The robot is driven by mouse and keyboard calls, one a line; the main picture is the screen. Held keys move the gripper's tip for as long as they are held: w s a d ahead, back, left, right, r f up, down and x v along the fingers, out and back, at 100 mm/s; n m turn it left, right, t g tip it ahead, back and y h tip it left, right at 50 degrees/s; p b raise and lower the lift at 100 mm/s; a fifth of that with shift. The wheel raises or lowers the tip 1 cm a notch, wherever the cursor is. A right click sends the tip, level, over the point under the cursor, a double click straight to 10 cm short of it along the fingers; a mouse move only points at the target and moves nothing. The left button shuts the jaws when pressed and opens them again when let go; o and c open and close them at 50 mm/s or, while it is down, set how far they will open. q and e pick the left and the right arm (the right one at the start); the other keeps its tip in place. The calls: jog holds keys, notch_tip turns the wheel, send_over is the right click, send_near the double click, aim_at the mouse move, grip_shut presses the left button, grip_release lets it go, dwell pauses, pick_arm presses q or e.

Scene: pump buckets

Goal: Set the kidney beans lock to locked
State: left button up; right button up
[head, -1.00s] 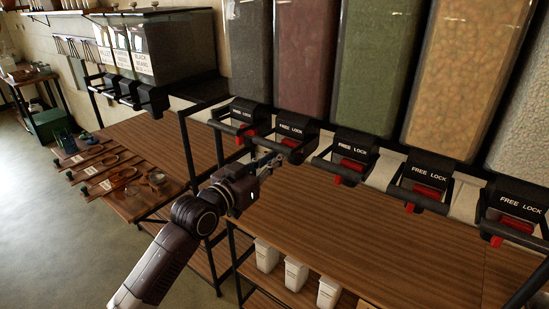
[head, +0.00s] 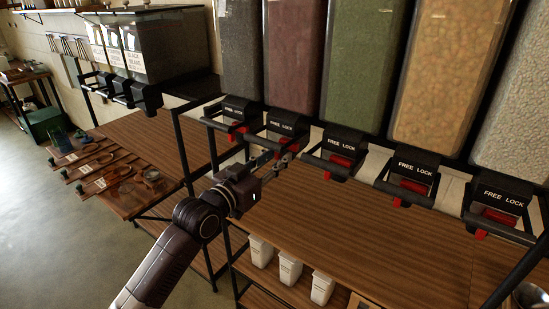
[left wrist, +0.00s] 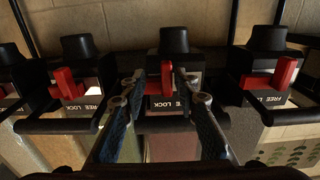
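The dark red bin (head: 294,60), which looks like the kidney beans, is second from the left in the head view's near row. Its black valve with a FREE LOCK label (head: 281,125) and red lock lever sits below it. My left gripper (head: 285,154) is just in front of and below this valve, partly covering it. In the left wrist view the red lever (left wrist: 167,82) stands between my two fingertips (left wrist: 160,92). The fingers are apart, with gaps beside the lever, so the gripper is open. They partly cover the label. My right gripper is not in view.
Similar valves with red levers flank this one; neighbours show in the left wrist view at left (left wrist: 66,84) and right (left wrist: 275,76). Black bars project around each valve. The wooden counter (head: 380,230) below is clear. White containers (head: 290,268) stand on the lower shelf.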

pick_arm(q)
jog(key=shift+a+f, duration=0.1)
jog(key=shift+a, duration=0.2)
jog(key=v, duration=1.1)
jog(key=shift+s, duration=0.4)
